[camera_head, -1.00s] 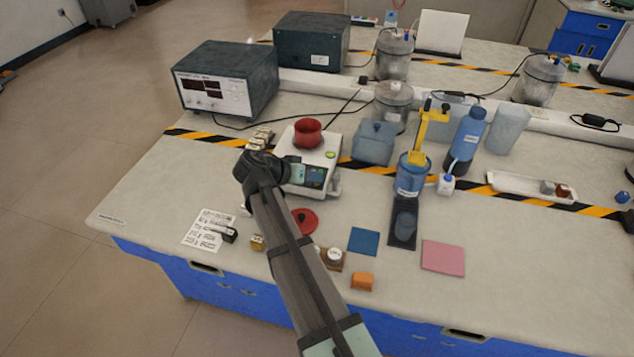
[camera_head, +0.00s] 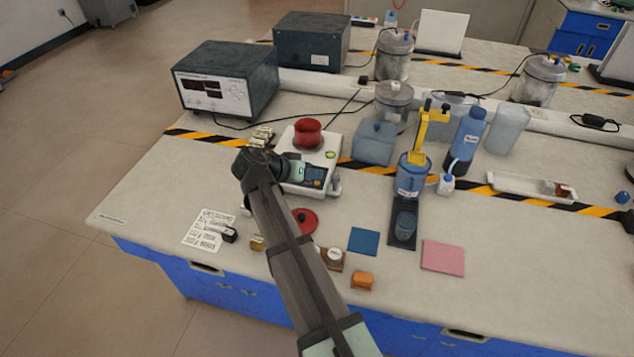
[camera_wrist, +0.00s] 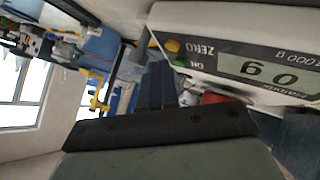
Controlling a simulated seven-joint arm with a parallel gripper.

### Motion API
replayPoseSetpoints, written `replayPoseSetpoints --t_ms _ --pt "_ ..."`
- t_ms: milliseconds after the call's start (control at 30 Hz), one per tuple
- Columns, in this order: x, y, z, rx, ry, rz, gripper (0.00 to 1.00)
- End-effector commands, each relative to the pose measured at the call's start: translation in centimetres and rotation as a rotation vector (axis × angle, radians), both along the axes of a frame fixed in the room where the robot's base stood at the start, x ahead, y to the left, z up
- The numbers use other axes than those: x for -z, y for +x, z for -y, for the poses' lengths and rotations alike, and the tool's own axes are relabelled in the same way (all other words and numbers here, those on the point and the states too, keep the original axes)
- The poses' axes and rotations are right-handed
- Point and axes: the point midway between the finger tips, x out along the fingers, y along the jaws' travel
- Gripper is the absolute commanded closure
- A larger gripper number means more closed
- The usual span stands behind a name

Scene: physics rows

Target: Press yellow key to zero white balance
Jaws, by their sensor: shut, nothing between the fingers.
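The white balance (camera_head: 328,150) stands on the bench with a red cup (camera_head: 307,133) on its pan. In the wrist view, its front panel (camera_wrist: 215,30) shows a yellow key (camera_wrist: 172,46) beside the word ZERO and a green key (camera_wrist: 180,62) beside ON. Its lit display (camera_wrist: 270,72) shows large dark digits, seen turned over. My gripper (camera_wrist: 159,78) is shut and empty, its dark fingers pointing toward the panel just below the keys in the picture. A gap seems to remain between fingertips and yellow key. In the head view, my wrist hides the balance's left front corner.
Small brass weights (camera_head: 262,135) lie behind my wrist. A red lid (camera_head: 304,221), a printed sheet (camera_head: 208,230) and an orange block (camera_head: 362,281) lie in front. A blue-grey box (camera_head: 374,143) stands right of the balance. A power supply (camera_head: 226,80) stands behind left.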

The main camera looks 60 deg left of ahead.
Motion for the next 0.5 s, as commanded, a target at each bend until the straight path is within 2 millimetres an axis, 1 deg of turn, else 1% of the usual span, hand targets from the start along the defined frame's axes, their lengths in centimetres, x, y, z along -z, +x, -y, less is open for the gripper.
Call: replayPoseSetpoints --t_ms 300,500 --pt "-0.1 0.0 0.0 0.0 0.0 0.0 1.0" --pt "-1.2 -0.2 0.2 0.001 0.002 0.0 1.0"
